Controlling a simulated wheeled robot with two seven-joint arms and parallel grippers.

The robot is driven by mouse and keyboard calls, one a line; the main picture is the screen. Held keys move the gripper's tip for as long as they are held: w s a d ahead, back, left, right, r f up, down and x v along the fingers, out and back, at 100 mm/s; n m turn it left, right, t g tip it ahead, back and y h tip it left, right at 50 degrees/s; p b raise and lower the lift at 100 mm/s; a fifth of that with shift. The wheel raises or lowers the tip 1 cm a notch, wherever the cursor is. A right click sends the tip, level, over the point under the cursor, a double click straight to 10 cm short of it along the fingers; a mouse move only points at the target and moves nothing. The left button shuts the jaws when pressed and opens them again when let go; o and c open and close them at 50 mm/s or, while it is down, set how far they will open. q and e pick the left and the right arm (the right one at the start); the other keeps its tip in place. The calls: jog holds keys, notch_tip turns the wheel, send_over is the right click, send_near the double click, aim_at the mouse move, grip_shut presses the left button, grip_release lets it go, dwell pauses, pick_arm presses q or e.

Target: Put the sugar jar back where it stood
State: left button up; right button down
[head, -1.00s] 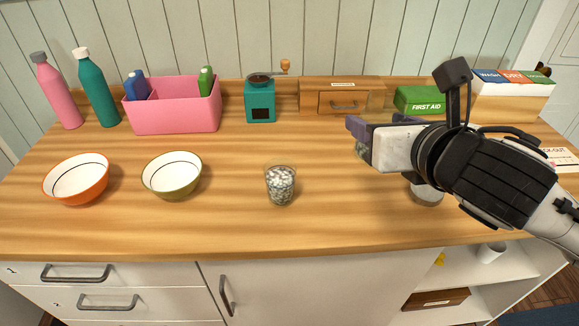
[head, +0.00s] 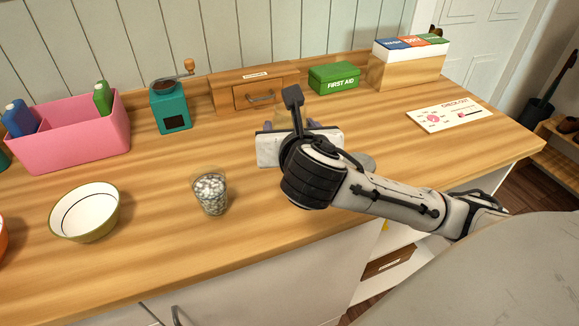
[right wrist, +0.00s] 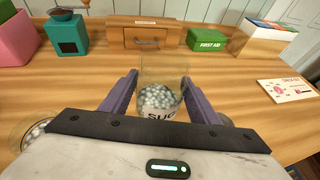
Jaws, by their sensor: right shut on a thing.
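The sugar jar (right wrist: 160,98) is clear glass with pale grey-white lumps inside and a label whose visible letters read "SUG". In the right wrist view it stands upright between the purple fingers of my right gripper (right wrist: 159,82), which is shut on it. Its base is hidden by the gripper body, so I cannot tell whether it touches the counter. In the head view my right gripper (head: 291,125) is over the counter, in front of the wooden drawer box, and its body hides most of the jar. My left gripper is not in view.
A similar glass jar of pale lumps (head: 210,194) stands on the wooden counter (head: 140,225), left of my right gripper. A grey round object (head: 362,162) is partly behind my arm. A teal grinder (head: 171,107), drawer box (head: 251,94) and first aid box (head: 334,79) line the back.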

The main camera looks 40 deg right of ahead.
notch_tip(320, 180, down, 7)
jog(key=shift+f+b, duration=0.1)
jog(key=shift+b, duration=0.45)
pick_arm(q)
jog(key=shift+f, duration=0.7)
pick_arm(e)
jog(key=c, duration=0.7)
grip_release()
jog(key=shift+f, duration=0.15)
jog(key=shift+o, duration=0.2)
